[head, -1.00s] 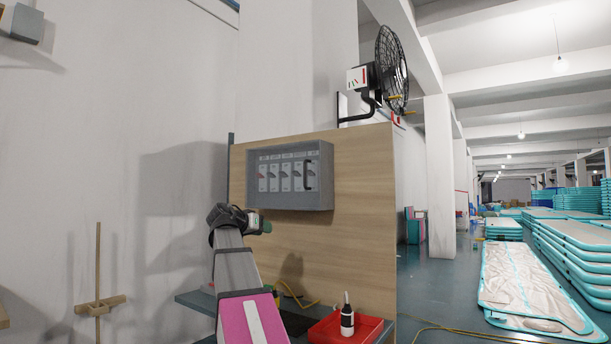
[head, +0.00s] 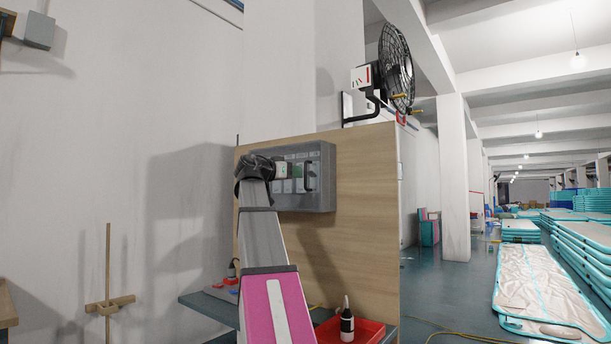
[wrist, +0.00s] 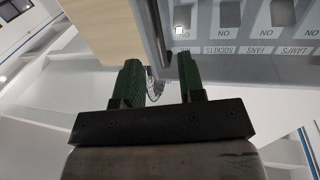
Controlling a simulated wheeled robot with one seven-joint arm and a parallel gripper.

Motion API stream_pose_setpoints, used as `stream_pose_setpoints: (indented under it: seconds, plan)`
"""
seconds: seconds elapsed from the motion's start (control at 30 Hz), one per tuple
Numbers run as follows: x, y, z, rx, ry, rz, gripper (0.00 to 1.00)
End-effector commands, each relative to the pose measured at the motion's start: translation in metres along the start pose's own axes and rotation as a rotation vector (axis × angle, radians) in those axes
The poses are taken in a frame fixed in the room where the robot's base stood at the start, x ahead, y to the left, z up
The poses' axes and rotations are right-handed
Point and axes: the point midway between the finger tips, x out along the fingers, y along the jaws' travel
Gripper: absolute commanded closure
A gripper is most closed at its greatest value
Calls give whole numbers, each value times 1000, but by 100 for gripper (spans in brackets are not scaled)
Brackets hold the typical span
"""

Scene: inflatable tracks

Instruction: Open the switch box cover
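The grey switch box (head: 322,202) is mounted on the wooden panel, with a row of labelled switches behind its front. Its cover looks shut. A dark upright handle (head: 311,176) stands at the cover's right side in the head view. In the wrist view the box appears upside down, and the dark handle (wrist: 158,28) is at its left edge. My gripper (wrist: 158,62) has two green fingers spread apart, with the handle's end showing between and beyond their tips. I cannot tell whether they touch it. In the head view my arm hides the box's left part.
The wooden panel (head: 365,230) rises behind a bench. A fan (head: 396,68) hangs above the panel. Open floor and stacked mats lie to the right.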

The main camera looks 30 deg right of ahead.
Motion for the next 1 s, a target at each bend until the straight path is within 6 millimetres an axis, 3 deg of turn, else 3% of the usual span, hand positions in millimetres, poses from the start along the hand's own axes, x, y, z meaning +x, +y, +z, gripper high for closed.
stream_pose_setpoints:
  seconds: [0.1, 0.33, 0.77, 0.9, 1.0]
  plan:
    - [22, 0, -1, -1, 0, 3, 64]
    - [50, 0, -1, -1, 0, 2, 64]
    - [59, 0, 0, 0, 0, -1, 64]
    - [59, 0, 0, 0, 0, -1, 100]
    - [59, 0, 0, 0, 0, -1, 100]
